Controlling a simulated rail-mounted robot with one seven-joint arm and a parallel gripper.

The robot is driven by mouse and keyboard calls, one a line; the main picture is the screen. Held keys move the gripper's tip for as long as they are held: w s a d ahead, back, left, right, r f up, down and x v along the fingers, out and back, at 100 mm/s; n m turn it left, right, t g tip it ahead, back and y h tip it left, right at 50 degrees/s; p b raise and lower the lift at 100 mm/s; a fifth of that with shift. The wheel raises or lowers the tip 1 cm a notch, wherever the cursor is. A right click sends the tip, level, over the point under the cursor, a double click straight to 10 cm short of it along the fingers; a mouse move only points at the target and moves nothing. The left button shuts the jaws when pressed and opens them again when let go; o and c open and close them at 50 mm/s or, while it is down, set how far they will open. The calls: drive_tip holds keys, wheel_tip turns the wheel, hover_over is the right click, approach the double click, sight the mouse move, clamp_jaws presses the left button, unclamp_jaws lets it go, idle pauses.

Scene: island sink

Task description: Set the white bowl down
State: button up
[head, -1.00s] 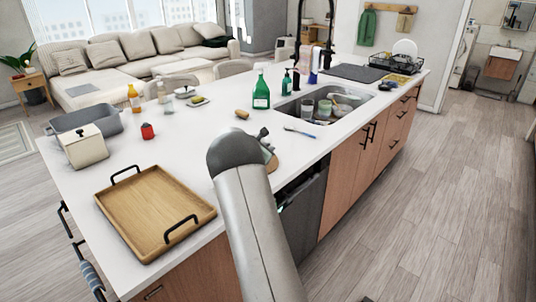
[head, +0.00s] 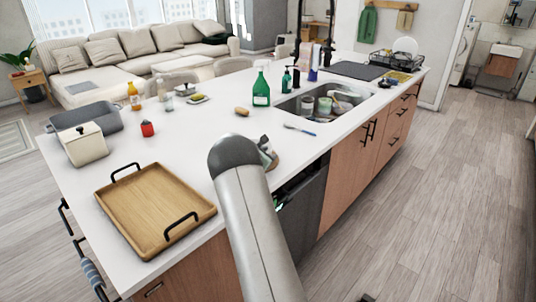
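My arm rises from the bottom centre of the head view and hides most of what is at its end. A small part of my gripper (head: 265,146) shows just right of the arm's dark rounded joint, over the counter's front edge near the dishwasher. Its fingers cannot be made out, so open or shut is unclear. A small greyish and brownish shape shows beside it, too hidden to name. I cannot pick out the white bowl for certain. Pale dishes (head: 343,104) lie in the sink (head: 294,106), and one of them may be a bowl.
A wooden tray (head: 133,228) lies at the near left of the white counter (head: 198,140). The middle counter is clear.

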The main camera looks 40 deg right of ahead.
drive_tip(key=shift+r, duration=0.2)
drive_tip(key=shift+s+a, duration=0.1)
drive_tip(key=shift+a, duration=0.25)
drive_tip(key=b+v, duration=0.3)
drive_tip(key=v, duration=0.9)
drive_tip(key=s+a+m+g+y, duration=0.1)
drive_tip(key=s+a+m+y, duration=0.3)
drive_tip(key=s+a, duration=0.6)
drive_tip(key=s+a+m+g+y, duration=0.2)
drive_tip(key=s+a+m+y, duration=0.2)
drive_tip(key=s+a+m, duration=0.4)
drive_tip(key=s+a+f+m+g+y, duration=0.1)
drive_tip(key=s+a+m+y, duration=0.3)
drive_tip(key=s+a, duration=0.8)
drive_tip(key=s+m+g, duration=0.1)
drive_tip(key=s+m, duration=0.1)
drive_tip(key=s, duration=0.6)
drive_tip(key=shift+a+y, duration=0.25)
drive_tip(key=shift+y, duration=0.05)
